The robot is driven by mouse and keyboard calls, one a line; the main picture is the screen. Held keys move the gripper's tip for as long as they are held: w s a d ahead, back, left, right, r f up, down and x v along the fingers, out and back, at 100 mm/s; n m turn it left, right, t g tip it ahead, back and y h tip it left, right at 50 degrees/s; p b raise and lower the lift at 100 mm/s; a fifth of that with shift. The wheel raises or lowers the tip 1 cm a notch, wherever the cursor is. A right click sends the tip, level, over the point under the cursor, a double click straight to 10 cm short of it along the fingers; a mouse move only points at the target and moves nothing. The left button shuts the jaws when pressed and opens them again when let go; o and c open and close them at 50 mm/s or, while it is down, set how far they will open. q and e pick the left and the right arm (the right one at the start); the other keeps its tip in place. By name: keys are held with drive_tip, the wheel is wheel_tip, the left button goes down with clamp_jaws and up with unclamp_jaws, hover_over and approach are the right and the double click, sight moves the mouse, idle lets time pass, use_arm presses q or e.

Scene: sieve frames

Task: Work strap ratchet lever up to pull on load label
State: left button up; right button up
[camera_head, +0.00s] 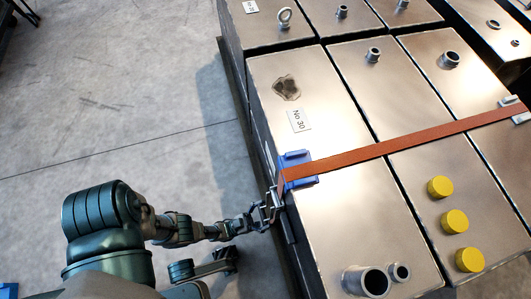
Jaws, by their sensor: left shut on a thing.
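An orange strap (400,143) runs across the tops of the metal tanks and over a blue corner protector (296,168) at the near tank's left edge. The strap's ratchet lies at this edge, largely hidden by my gripper, so its lever angle cannot be told. My left gripper (272,206) is at the tank's side just below the blue protector, shut on what appears to be the ratchet lever. A white label (299,120) reading "No 30" is on the tank top (330,215). My right gripper is not in view.
Three yellow caps (454,221) stand on the neighbouring tank. Open pipe stubs (375,281) rise at the near end, and a lifting eye (285,17) stands farther back. The concrete floor (110,100) left of the tanks is clear.

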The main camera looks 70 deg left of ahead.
use_arm(q)
drive_tip(key=shift+f, duration=0.15)
drive_tip(key=o, duration=1.5)
drive_tip(key=shift+o, duration=0.2)
drive_tip(key=shift+r, duration=5)
